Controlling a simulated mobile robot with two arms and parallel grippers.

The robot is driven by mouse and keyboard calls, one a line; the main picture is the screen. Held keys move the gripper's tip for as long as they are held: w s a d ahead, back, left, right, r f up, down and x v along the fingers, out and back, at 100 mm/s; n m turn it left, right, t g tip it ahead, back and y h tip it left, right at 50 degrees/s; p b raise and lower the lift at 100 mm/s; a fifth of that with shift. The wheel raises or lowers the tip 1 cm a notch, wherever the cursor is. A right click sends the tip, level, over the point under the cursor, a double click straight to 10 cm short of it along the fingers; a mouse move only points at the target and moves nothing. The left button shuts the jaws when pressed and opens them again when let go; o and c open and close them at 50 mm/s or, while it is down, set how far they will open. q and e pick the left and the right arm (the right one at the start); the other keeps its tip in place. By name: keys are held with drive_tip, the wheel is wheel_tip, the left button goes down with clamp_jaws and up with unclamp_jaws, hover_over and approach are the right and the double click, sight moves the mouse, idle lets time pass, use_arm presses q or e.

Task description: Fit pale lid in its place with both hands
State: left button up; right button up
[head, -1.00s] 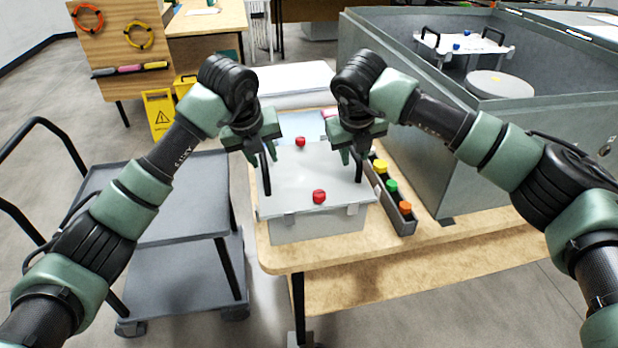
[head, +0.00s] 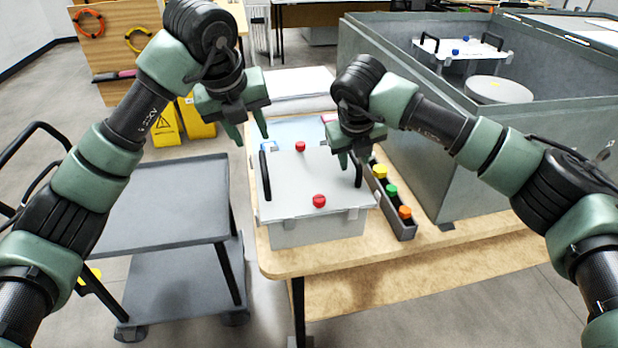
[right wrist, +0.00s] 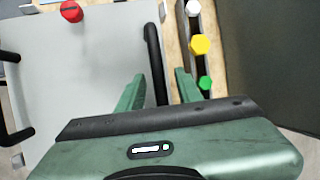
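The pale lid (head: 310,180) lies flat on top of the light grey box (head: 318,229) on the wooden table. It has two red knobs, one at the back (head: 300,146) and one at the front (head: 319,201), and a black handle at each side. My left gripper (head: 250,134) is open and empty, raised above and behind the left handle (head: 265,176). My right gripper (head: 354,163) is open at the right handle (head: 358,172). In the right wrist view this handle (right wrist: 154,58) lies between its spread fingers. Whether the lid is fully seated cannot be told.
A narrow dark tray (head: 402,227) with yellow, green and orange knobs stands right of the box. A large grey bin (head: 480,150) holds another pale panel with blue knobs (head: 468,48). A grey cart (head: 165,205) stands at the left.

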drive_tip(key=v, duration=1.2)
drive_tip(key=shift+a, duration=0.1)
